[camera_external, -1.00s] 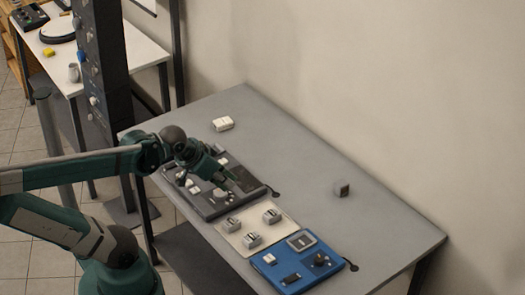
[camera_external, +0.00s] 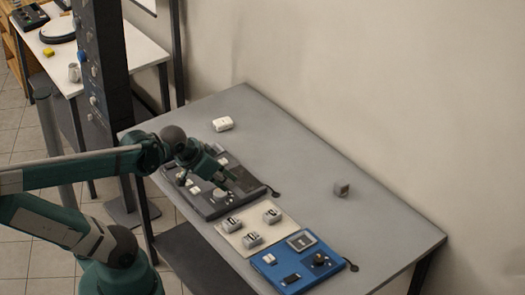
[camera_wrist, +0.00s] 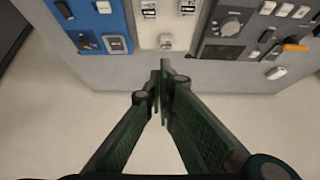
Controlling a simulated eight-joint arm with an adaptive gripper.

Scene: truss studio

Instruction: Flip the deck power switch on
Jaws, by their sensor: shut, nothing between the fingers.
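Three control panels lie on the grey table. The dark panel (camera_external: 207,211) carries a knob (camera_external: 219,195) and several small switches; it also shows at the right of the wrist view (camera_wrist: 222,53). An orange part (camera_wrist: 295,47) sits on it there. The cream panel (camera_external: 272,238) carries grey switch boxes. The blue panel (camera_external: 303,268) carries a white switch (camera_external: 270,259) and a black knob (camera_external: 320,259). I cannot tell which switch is the deck power switch. My gripper (camera_wrist: 161,78) is shut and empty, above the dark panel in the external view, hiding part of it.
A white block (camera_external: 222,124) lies at the table's back left, and a grey cube (camera_external: 341,189) lies to the right. The table's right side (camera_external: 385,225) is mostly clear. A dark post (camera_external: 100,70) and a white side table (camera_external: 140,50) stand behind left.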

